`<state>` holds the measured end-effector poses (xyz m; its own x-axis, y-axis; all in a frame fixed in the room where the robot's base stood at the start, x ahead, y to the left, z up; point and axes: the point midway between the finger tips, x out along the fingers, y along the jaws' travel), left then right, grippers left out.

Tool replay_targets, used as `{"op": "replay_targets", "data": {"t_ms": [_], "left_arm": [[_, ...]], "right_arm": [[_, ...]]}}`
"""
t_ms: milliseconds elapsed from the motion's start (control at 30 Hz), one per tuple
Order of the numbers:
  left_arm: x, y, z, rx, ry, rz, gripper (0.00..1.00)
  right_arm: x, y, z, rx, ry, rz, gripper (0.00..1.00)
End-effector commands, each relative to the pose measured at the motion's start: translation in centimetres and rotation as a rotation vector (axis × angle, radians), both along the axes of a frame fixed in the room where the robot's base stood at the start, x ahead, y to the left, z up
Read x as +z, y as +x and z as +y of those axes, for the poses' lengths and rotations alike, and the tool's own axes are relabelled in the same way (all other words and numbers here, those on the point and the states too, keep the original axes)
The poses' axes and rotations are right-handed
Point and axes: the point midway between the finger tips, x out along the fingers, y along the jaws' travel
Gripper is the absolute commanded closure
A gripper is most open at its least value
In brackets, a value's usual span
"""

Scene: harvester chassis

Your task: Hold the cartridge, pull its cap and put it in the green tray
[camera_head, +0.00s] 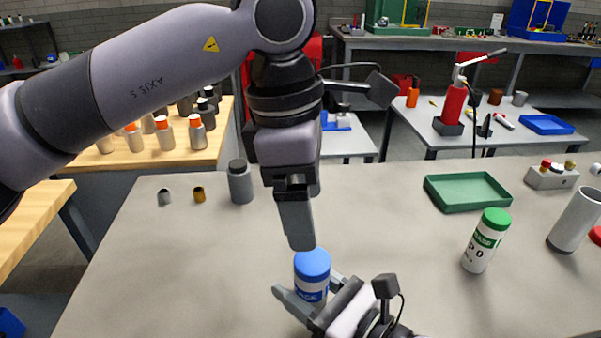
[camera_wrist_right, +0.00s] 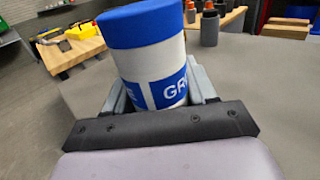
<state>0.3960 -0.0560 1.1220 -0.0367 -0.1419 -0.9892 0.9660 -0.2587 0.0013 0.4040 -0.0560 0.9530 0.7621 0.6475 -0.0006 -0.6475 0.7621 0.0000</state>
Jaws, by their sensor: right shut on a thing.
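A white cartridge (camera_head: 311,290) with a blue label stands upright at the front of the grey table; it also shows in the right wrist view (camera_wrist_right: 165,75). Its blue cap (camera_head: 312,262) sits on top, also seen in the wrist view (camera_wrist_right: 138,22). My right gripper (camera_head: 308,288) is shut around the cartridge body, below the cap. My left gripper (camera_head: 301,240) points down just above the cap, seen edge-on, so its opening is hidden; contact with the cap cannot be told. The green tray (camera_head: 467,190) lies at the right back of the table and looks empty.
A green-capped cartridge (camera_head: 487,240) stands right of my right gripper, near a grey cylinder (camera_head: 576,220). A dark grey bottle (camera_head: 240,183) and two small cups stand behind left. A button box (camera_head: 552,177) is beside the tray. The table's left front is clear.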

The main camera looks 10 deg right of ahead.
Motion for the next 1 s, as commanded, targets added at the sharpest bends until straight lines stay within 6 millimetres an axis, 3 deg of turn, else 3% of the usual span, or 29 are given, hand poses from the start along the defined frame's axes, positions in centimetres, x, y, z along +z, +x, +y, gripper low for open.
{"op": "replay_targets", "data": {"t_ms": [200, 400, 867, 1000], "left_arm": [[-4.3, -0.2, -0.6, 0.001, 0.0, 0.005, 0.18], [-7.0, -0.3, -1.0, 0.002, -0.001, 0.003, 0.18], [-8.1, -0.3, -1.2, 0.002, -0.003, 0.002, 0.18], [-8.1, -0.3, -1.2, 0.002, -0.003, 0.002, 0.64]], "right_arm": [[0.1, 0.0, 0.0, 0.0, 0.001, -0.002, 0.99], [0.1, 0.0, 0.0, 0.0, 0.001, -0.002, 0.99], [0.1, 0.0, 0.0, 0.0, 0.001, -0.002, 0.99], [0.1, 0.0, 0.0, 0.001, 0.001, -0.002, 0.99]]}}
